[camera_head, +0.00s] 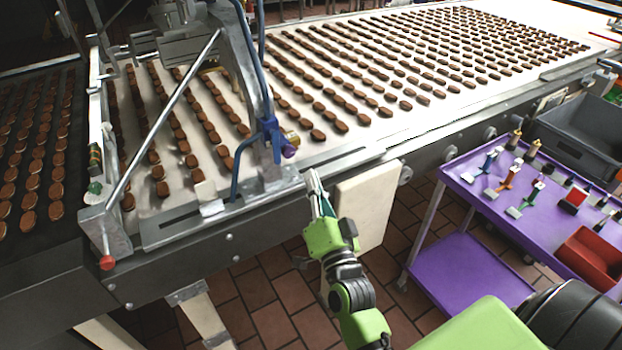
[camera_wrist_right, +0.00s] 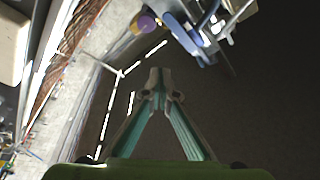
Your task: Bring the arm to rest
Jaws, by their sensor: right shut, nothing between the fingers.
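My right gripper (camera_head: 314,180) is raised at the near edge of the conveyor, its fingers pointing up beside the metal frame. In the right wrist view its two fingers (camera_wrist_right: 158,80) come together at the tips, with nothing between them. My green right arm comes in from the lower right in the head view. My left gripper is not in view.
A conveyor (camera_head: 400,140) carries rows of brown cookies under a metal frame (camera_head: 240,60) with a blue hose and purple knob (camera_head: 289,151). A purple cart (camera_head: 480,200) with tools, a red bin (camera_head: 590,258) and a grey crate (camera_head: 575,148) stands at the right. Tiled floor shows between.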

